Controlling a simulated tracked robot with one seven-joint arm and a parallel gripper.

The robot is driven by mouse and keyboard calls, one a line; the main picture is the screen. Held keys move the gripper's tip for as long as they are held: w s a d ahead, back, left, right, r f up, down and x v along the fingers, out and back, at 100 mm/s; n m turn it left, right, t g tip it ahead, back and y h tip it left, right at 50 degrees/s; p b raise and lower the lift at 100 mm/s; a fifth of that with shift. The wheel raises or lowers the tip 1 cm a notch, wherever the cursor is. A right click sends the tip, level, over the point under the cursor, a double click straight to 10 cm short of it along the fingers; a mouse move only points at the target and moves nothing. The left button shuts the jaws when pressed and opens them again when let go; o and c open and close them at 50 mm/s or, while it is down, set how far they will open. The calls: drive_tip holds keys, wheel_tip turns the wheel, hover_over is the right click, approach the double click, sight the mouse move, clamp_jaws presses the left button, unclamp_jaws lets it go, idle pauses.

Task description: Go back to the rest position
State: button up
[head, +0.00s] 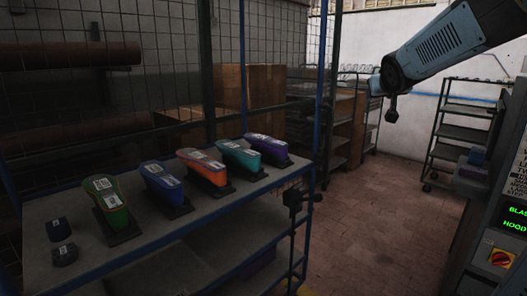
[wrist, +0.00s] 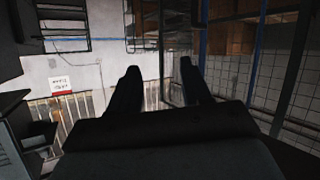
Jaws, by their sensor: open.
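My gripper (wrist: 159,67) shows in the wrist view as two dark fingers, spread apart with nothing between them. Past the fingers are a pale wall and metal racks, at a distance. In the head view my arm (head: 440,48) reaches in from the upper right, raised above the floor and clear of the shelf. I cannot make out the fingers in the head view.
A blue-framed shelf (head: 150,254) holds green (head: 107,197), blue (head: 163,183), orange (head: 203,168), teal (head: 240,156) and purple (head: 266,148) labelled pieces. A control panel (head: 506,235) stands at right. Brick floor (head: 385,215) between them is clear.

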drive_tip(key=s+a+f+g+y, duration=0.1)
drive_tip(key=s+f, duration=0.4)
drive_tip(key=s, duration=0.5)
drive_tip(key=s+a+f+g+y, duration=0.1)
drive_tip(key=s+a+f+g, duration=0.3)
drive_tip(key=s, duration=0.7)
drive_tip(key=s+a+f+g, duration=0.2)
drive_tip(key=s+a+f, duration=0.2)
drive_tip(key=s, duration=0.6)
wheel_tip(320, 180, down, 2)
drive_tip(key=shift+s+a+f+g+y, duration=0.15)
drive_tip(key=shift+s+f+g+y, duration=0.1)
drive_tip(key=shift+g+y, duration=0.15)
